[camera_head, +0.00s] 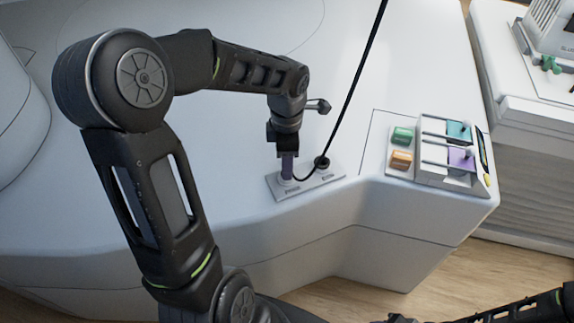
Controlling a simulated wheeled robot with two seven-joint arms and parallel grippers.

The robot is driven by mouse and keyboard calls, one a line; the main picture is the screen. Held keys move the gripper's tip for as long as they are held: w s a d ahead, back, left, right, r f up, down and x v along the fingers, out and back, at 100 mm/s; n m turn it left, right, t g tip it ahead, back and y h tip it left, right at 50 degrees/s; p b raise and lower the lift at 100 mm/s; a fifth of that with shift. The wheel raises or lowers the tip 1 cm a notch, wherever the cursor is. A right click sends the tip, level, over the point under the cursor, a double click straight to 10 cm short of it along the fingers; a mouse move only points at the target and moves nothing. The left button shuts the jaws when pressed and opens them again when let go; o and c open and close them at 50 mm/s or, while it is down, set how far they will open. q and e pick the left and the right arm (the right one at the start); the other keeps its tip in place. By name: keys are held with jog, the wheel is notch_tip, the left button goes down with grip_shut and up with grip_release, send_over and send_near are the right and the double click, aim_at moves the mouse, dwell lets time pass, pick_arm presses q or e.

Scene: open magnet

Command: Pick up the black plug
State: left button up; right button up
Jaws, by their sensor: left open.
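A small light plate (318,183) with two round fittings lies on the white console top, near its front edge. My left gripper (287,174) points straight down at the plate's left fitting, with its fingertips close around it. It is open. A black cable (352,88) drops from the top edge, passes the black round piece (321,162) on the plate's right fitting, and curves left toward my gripper's fingertips. The black plug cannot be told apart clearly; its place at the cable's end is partly hidden by the fingers. My right gripper is not in view.
Right of the plate is a panel with a green button (402,134), an orange button (401,159) and a box with levers (448,150). A white cabinet (520,110) stands beyond a gap at the right. The console's front edge drops to a wood floor (340,298).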

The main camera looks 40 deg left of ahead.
pick_arm(q)
jog(key=shift+f, duration=0.55)
jog(key=shift+c, duration=0.5)
grip_shut()
